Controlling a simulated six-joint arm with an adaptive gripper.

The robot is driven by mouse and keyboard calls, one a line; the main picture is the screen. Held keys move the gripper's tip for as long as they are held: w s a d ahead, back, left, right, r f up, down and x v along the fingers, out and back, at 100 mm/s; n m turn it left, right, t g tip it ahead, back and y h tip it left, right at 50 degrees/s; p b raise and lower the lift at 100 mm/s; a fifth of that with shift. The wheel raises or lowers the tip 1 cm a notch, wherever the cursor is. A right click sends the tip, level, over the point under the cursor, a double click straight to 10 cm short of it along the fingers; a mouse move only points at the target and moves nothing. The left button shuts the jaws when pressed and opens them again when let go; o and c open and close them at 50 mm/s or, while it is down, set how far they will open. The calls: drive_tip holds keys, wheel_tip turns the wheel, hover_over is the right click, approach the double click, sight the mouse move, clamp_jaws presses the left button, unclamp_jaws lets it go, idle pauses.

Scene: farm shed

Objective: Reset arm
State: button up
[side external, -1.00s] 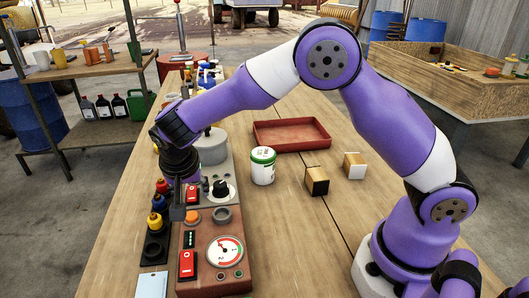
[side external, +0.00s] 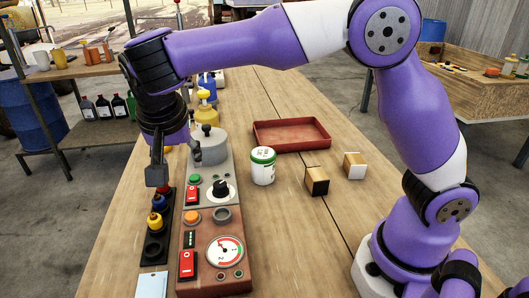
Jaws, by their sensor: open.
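My gripper (side external: 177,168) points down above the left side of the long wooden table. It is open, with its two fingers apart and nothing visible between them. It hangs over the far end of a black strip (side external: 156,245) that carries several small coloured knobs. Beside it, to the right, stands a control panel (side external: 212,283) with a round gauge (side external: 225,250), a black dial (side external: 220,189), red switches and coloured buttons. A grey lidded pot (side external: 209,147) sits at the panel's far end, just right of the fingers.
A white can with a green lid (side external: 263,167), two small blocks (side external: 317,181) (side external: 354,165) and a red tray (side external: 291,134) stand right of the panel. Yellow and blue bottles (side external: 207,107) stand behind the pot. A light blue card (side external: 152,283) lies at the front.

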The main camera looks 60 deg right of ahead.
drive_tip(key=s+d+r+n+t+y, duration=0.1)
drive_tip(key=s+d+r+n, duration=0.4)
drive_tip(key=d, duration=0.4)
drive_tip(key=s+d+f+n+y, duration=0.1)
drive_tip(key=s+n, duration=0.1)
drive_tip(key=s, duration=0.4)
drive_tip(key=s+d+f+n+t+y, duration=0.1)
drive_tip(key=s+n, duration=0.1)
drive_tip(key=s, duration=0.4)
drive_tip(key=shift+s+d+f, duration=0.15)
drive_tip(key=shift+f, duration=0.15)
